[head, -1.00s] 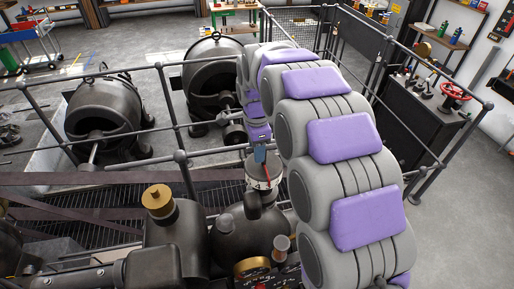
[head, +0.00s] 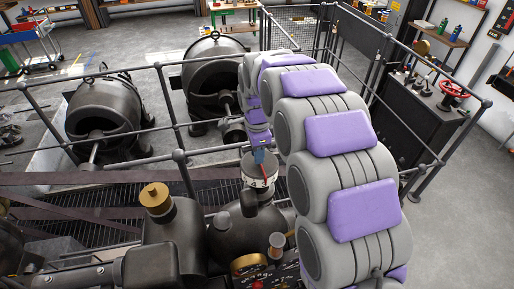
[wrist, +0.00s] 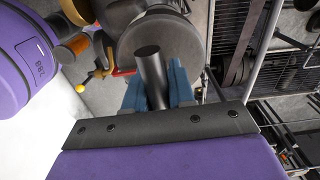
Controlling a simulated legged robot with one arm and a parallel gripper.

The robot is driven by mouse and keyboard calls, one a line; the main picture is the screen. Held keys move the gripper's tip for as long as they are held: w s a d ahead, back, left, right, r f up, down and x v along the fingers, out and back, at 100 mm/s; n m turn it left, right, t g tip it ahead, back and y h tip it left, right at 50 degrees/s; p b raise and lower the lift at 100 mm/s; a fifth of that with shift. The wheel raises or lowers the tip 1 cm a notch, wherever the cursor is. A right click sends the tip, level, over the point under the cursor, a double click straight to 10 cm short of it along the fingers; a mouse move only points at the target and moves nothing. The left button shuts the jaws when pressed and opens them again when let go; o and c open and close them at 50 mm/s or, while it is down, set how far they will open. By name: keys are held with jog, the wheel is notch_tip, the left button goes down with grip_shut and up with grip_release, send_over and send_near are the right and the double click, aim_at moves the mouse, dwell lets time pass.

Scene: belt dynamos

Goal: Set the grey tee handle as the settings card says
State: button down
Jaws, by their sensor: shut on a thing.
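The grey tee handle (wrist: 150,68) shows in the wrist view as a dark round bar between the blue fingers of my gripper (wrist: 157,88). A round grey disc (wrist: 190,45) lies just beyond it. In the head view my gripper (head: 260,157) points down at the top of a round drum with a white numbered band (head: 258,184). A 4 seems to face the camera on the band. The fingers are shut on the handle and hide most of it in the head view. I cannot make out a settings card in either view.
Dark machine housings (head: 175,240) and a brass-rimmed gauge (head: 250,264) stand close in front of the drum. A pipe railing (head: 120,75) runs behind, with two dynamos (head: 103,115) beyond it. A bench with a red handwheel (head: 455,90) stands at the right.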

jog(key=shift+w, duration=0.1)
jog(key=shift+n, duration=0.3)
jog(key=shift+d+n+b, duration=0.1)
jog(key=shift+n+b, duration=0.2)
jog(key=shift+d+r+n+b, duration=0.15)
jog(key=shift+n+b, duration=0.65)
jog(key=shift+n, duration=1.6)
